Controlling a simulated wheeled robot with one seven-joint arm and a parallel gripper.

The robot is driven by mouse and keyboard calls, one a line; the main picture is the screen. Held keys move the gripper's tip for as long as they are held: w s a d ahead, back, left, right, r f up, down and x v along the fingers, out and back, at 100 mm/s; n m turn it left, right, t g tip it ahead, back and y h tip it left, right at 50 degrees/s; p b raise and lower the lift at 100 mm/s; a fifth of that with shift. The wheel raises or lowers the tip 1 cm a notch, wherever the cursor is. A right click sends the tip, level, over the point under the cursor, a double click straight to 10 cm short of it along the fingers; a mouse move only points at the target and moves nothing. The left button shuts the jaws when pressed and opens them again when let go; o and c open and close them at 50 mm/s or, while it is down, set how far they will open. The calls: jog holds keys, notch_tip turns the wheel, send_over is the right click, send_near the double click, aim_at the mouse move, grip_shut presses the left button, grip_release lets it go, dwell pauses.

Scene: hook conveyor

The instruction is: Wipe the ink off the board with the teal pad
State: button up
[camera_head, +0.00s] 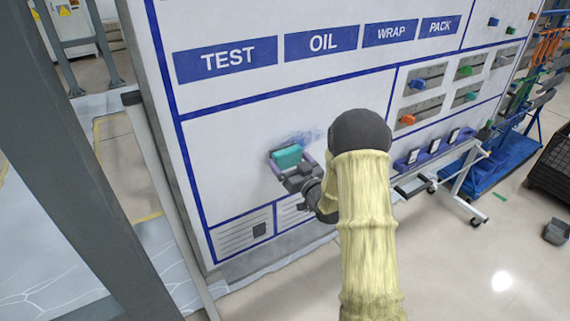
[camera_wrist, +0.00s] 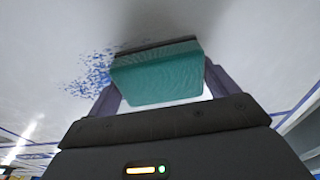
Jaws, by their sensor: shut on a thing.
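The white board (camera_head: 232,130) stands upright, with blue lines and labels. Blue ink (camera_head: 300,137) is smeared on it just above and right of the pad in the head view. The ink also shows in the wrist view (camera_wrist: 88,75), as speckles to the left of the pad. The teal pad (camera_head: 287,157) is held between the fingers of my gripper (camera_head: 284,160). In the wrist view the pad (camera_wrist: 158,78) has a dark edge on its far side, close to the board. I cannot tell whether it touches the board.
Labels TEST, OIL, WRAP and PACK run along the board's top. Sliders with coloured knobs (camera_head: 407,119) and a blue holder (camera_head: 432,150) are on its right. A grey post (camera_head: 75,160) stands at the left. A blue cart (camera_head: 500,165) stands at the far right.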

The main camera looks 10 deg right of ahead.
aim_at(299, 157)
jog(key=shift+w+d+b, duration=0.25)
jog(key=shift+d+b, duration=0.05)
jog(key=shift+d, duration=0.25)
jog(key=shift+w+d+b, duration=0.25)
jog(key=shift+d, duration=0.25)
jog(key=shift+w+d, duration=0.25)
jog(key=shift+d, duration=0.25)
jog(key=shift+w+d+r+b, duration=0.1)
jog(key=shift+w+d+b, duration=0.15)
jog(key=shift+d, duration=0.3)
jog(key=shift+w+d+f+b, duration=0.1)
jog(key=shift+d+b, duration=0.15)
jog(key=shift+d, duration=0.25)
jog(key=shift+w+d+r+b, duration=0.1)
jog(key=shift+w+d+b, duration=0.15)
jog(key=shift+d, duration=0.3)
jog(key=shift+w+d+b, duration=0.25)
jog(key=shift+d+b, duration=0.05)
jog(key=shift+d, duration=0.55)
jog(key=shift+w+d+b, duration=0.2)
jog(key=shift+d+b, duration=0.05)
jog(key=shift+d, duration=0.55)
